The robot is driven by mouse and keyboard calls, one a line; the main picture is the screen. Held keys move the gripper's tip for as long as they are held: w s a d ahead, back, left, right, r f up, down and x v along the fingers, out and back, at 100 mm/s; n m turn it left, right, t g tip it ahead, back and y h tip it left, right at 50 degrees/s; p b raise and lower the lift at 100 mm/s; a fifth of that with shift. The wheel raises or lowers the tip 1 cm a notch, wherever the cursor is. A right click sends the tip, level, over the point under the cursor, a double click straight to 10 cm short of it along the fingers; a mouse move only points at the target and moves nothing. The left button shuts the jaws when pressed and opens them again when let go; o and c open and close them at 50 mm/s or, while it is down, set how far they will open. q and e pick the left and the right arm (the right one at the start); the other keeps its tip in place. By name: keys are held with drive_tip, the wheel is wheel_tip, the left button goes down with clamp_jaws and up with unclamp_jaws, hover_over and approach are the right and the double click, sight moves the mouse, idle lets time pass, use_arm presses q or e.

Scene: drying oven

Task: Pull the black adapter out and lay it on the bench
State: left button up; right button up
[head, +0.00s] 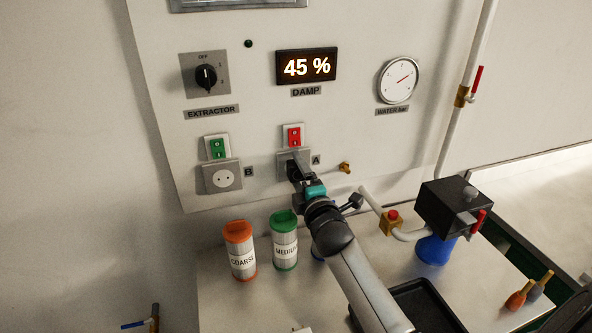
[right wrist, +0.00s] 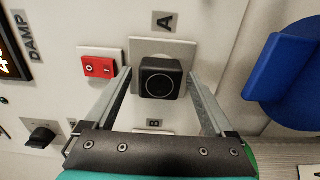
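The black adapter (right wrist: 161,78) is a dark block with a round ring on its face. It sits in the socket plate under label A (right wrist: 166,46), on the upright panel. My right gripper (right wrist: 158,74) is open, with one finger on each side of the adapter and a visible gap on both sides. In the head view my right gripper (head: 298,168) is at socket A and largely hides the adapter. The bench (head: 215,300) lies below the panel. My left gripper is not in view.
A red switch (head: 293,136) is above socket A; socket B (head: 221,177) is empty. Orange-lidded (head: 241,252) and green-lidded (head: 285,242) jars stand below the panel. A black tray (head: 428,304) and a black box on a blue base (head: 452,208) are to the right. Bare bench shows at front left.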

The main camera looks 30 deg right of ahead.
sight(299, 174)
clamp_jaws()
idle(0.5)
drive_tip(key=shift+s, duration=0.15)
drive_tip(key=shift+p+v, duration=0.8)
drive_tip(key=shift+v, duration=0.6)
drive_tip(key=shift+p+v, duration=0.5)
drive_tip(key=shift+v, duration=0.95)
